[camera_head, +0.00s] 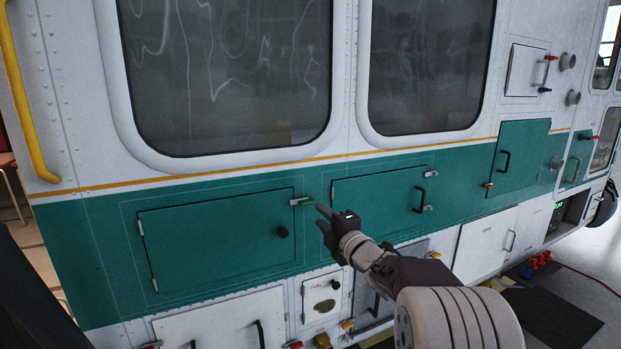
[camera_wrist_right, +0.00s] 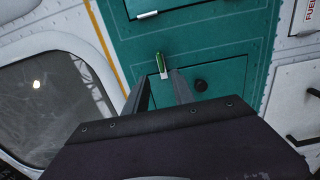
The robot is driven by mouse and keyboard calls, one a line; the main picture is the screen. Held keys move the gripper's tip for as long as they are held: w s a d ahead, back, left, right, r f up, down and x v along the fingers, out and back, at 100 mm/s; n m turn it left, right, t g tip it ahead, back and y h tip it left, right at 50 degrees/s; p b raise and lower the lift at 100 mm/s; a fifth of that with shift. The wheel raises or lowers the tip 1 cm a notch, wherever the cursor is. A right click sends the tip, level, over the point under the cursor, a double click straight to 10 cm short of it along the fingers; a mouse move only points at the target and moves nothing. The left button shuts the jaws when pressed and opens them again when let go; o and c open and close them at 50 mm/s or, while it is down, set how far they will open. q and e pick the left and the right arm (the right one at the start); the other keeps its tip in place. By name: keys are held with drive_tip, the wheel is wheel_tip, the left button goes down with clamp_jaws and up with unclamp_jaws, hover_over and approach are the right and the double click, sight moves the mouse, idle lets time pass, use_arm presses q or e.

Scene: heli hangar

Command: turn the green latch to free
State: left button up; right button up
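The green latch (camera_head: 302,201) is a small green lever on a pale metal base at the upper right corner of a green hatch door (camera_head: 215,235). It lies roughly horizontal in the head view. In the right wrist view the latch (camera_wrist_right: 160,65) shows just beyond the fingertips. My right gripper (camera_head: 321,216) is just right of the latch, its fingers apart with nothing between them. Its two fingers (camera_wrist_right: 158,88) also show in the right wrist view. I cannot tell whether a finger touches the latch. My left gripper is not in view.
A round black knob (camera_head: 283,232) sits on the same door below the latch. To the right is another green hatch (camera_head: 380,202) with a black handle (camera_head: 419,199). A yellow rail (camera_head: 24,100) runs along the left. Windows are above, white panels below.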

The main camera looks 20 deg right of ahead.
sight(308, 204)
drive_tip(key=w+p, duration=0.2)
drive_tip(key=w, duration=0.2)
drive_tip(key=w+p, duration=0.3)
drive_tip(key=w, duration=0.1)
drive_tip(key=shift+w+d, duration=0.2)
drive_tip(key=shift+w, duration=0.2)
drive_tip(key=shift+w+f, duration=0.1)
drive_tip(key=shift+w, duration=0.25)
drive_tip(key=shift+a, duration=0.1)
drive_tip(key=shift+s, duration=0.1)
clamp_jaws()
